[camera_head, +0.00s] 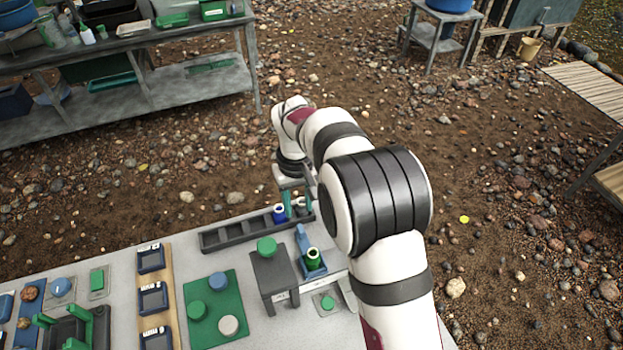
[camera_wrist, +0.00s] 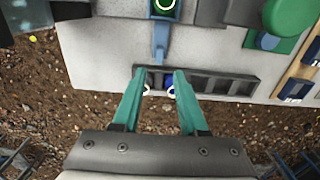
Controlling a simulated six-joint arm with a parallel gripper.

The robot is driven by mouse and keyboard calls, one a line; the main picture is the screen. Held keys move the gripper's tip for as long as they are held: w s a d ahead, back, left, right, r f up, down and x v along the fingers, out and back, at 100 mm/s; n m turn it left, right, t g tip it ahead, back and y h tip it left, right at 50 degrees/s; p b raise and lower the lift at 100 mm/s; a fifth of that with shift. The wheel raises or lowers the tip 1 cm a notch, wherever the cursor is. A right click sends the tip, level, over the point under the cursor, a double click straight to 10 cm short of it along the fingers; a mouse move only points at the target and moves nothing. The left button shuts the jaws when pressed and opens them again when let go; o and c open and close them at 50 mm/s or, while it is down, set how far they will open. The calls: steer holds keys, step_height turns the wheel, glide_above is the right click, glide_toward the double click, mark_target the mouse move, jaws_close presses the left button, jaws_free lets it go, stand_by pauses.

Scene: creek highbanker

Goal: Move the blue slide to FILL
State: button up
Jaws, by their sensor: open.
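The blue slide (camera_head: 303,240) is a blue piece with an upright narrow handle, on a blue base near the table's back right. A green ring-topped cup (camera_head: 313,258) sits at its front end. In the wrist view the blue slide (camera_wrist: 161,40) points down toward my fingers, with the green ring (camera_wrist: 164,4) at the top edge. My gripper (camera_wrist: 158,78) is open, with its two green fingers apart, over the dark slotted rack beyond the slide's handle; it also shows in the head view (camera_head: 292,208). It is not touching the slide as far as I can see. No FILL lettering is readable.
The dark rack (camera_head: 222,239) holds a blue-and-white vial (camera_head: 279,213) and another small item, partly hidden by my fingers. A grey block with a green knob (camera_head: 267,247) stands left of the slide. A green mat (camera_head: 228,284) with round pieces lies further left.

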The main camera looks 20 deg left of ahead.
mark_target(301, 228)
step_height(301, 228, down, 8)
steer(key=shift+d+f, duration=0.1)
stand_by(0.4)
jaws_close()
steer(key=shift+w, duration=0.1)
stand_by(1.5)
steer(key=shift+w+d, duration=3.15)
steer(key=shift+d, duration=0.05)
jaws_free()
